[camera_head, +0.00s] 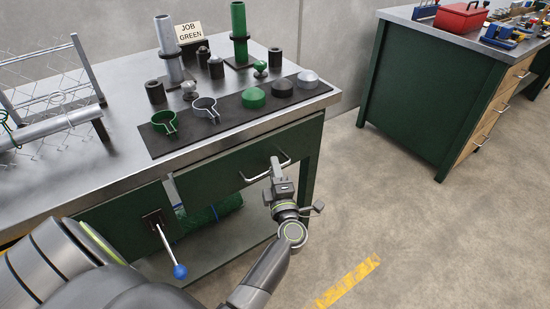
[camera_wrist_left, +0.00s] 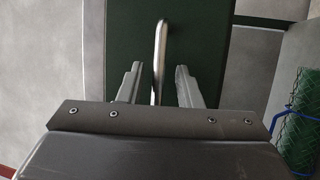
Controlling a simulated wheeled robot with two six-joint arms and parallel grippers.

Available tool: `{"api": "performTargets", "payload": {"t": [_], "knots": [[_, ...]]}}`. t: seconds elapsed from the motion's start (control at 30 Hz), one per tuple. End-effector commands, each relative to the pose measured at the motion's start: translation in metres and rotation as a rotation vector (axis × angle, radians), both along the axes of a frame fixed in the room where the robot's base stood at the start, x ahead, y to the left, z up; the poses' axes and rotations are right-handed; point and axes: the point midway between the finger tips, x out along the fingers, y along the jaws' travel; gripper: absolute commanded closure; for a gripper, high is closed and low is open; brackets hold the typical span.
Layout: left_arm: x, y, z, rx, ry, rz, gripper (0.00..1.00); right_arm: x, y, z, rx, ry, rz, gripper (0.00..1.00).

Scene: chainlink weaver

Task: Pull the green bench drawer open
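The green bench drawer (camera_head: 222,174) is a dark green front under the steel bench top, and it looks shut. Its silver bar handle (camera_head: 252,179) runs along the front. My left gripper (camera_head: 277,166) is at the handle in the head view. In the left wrist view the open fingers of my left gripper (camera_wrist_left: 158,78) stand on either side of the handle (camera_wrist_left: 160,45), with a gap visible on both sides. The green drawer front (camera_wrist_left: 200,50) lies behind them. My right gripper is not in view.
The bench top (camera_head: 110,175) holds a dark mat (camera_head: 185,142) with green, grey and black parts, and a JOB GREEN sign (camera_head: 189,32). A blue-knobbed lever (camera_head: 179,271) sticks out at the left. A green mesh roll (camera_head: 212,213) lies below.

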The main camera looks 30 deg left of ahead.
Motion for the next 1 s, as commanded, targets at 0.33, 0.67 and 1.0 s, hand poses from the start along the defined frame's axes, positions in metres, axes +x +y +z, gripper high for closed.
{"api": "performTargets", "payload": {"t": [0.33, 0.67, 1.0], "knots": [[-0.0006, 0.0022, 0.0011, 0.001, 0.001, 0.0, 0.68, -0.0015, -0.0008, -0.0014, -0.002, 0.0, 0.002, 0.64], [-0.0005, 0.002, 0.001, 0.001, 0.001, 0.0, 1.0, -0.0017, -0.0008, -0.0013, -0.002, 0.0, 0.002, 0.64], [-0.0005, 0.0018, 0.001, 0.0, 0.001, 0.0, 1.0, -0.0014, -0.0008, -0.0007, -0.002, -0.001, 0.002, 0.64]]}}
